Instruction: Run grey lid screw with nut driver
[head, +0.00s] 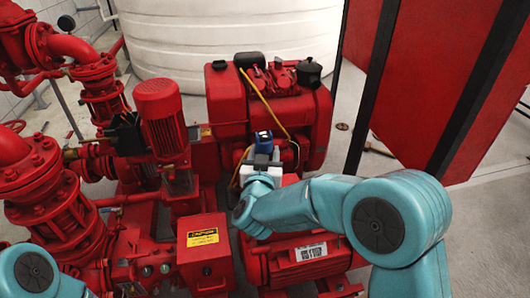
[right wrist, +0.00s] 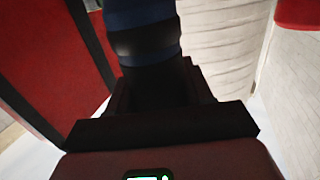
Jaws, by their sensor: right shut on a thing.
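My right gripper (head: 264,160) is in front of the red engine in the head view, at the end of the teal arm that comes in from the right. It is shut on the nut driver (head: 264,141), whose blue and black body stands up between the jaws. In the right wrist view the blue and black nut driver (right wrist: 145,45) rises from the dark jaws (right wrist: 155,98). I cannot make out its tip. I cannot pick out the grey lid or its screw in either view. My left gripper is out of view; only part of that arm shows at the lower left.
The red engine (head: 230,100) with a yellow hose (head: 257,95) stands just behind the gripper. A red motor (head: 160,110), pipes and a caution-labelled box (head: 205,250) crowd the left. A white tank (head: 220,35) and red panels (head: 445,85) stand behind. Bare floor (head: 490,210) lies right.

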